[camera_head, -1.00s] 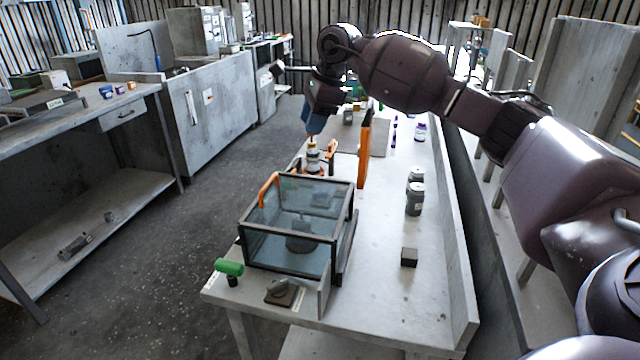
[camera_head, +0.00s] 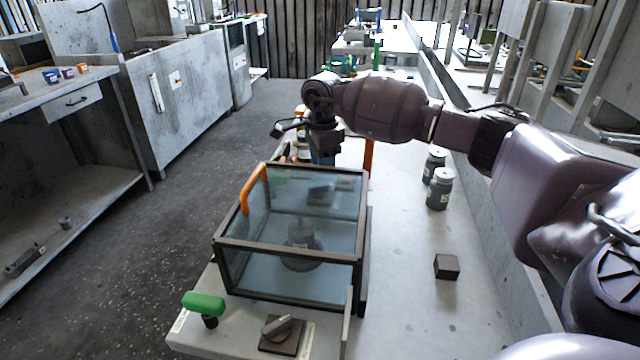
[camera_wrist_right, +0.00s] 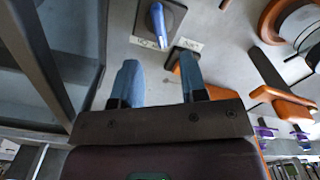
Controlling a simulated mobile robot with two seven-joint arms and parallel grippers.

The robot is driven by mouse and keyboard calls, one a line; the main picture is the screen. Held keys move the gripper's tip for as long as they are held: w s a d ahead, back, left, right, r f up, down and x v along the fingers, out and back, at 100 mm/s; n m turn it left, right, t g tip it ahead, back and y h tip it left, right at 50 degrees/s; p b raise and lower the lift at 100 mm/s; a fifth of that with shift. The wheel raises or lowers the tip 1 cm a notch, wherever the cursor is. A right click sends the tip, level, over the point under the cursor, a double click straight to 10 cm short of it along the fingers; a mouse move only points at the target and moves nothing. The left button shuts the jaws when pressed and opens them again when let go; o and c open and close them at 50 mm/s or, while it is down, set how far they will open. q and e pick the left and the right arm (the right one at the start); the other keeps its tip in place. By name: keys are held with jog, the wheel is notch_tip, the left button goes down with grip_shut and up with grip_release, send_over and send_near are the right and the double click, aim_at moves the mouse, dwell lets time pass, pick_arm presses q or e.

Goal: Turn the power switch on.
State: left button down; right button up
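In the right wrist view a switch with a blue lever (camera_wrist_right: 158,22) sits on a dark square plate, ahead of my right gripper. Small white labels (camera_wrist_right: 150,42) lie below it, too small to read surely. My right gripper (camera_wrist_right: 159,78) is open, with two blue fingers apart and nothing between them; the lever is beyond the fingertips, not touched. In the head view my right gripper (camera_head: 324,158) points down behind the glass case and is partly hidden. A grey knob switch (camera_head: 280,326) on a brown plate sits at the bench's near end. My left gripper is not in view.
A dark-framed glass case (camera_head: 290,235) with an orange handle (camera_head: 253,188) stands on the bench. A green-handled part (camera_head: 204,304) is at the near left corner. Grey jars (camera_head: 440,190), a dark block (camera_head: 447,266) and an upright orange panel (camera_head: 368,154) are also there.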

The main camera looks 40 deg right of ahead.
notch_tip(320, 180, down, 6)
jog(key=shift+f+b, duration=0.1)
jog(key=shift+b, duration=0.3)
jog(key=shift+c, duration=0.4)
grip_shut()
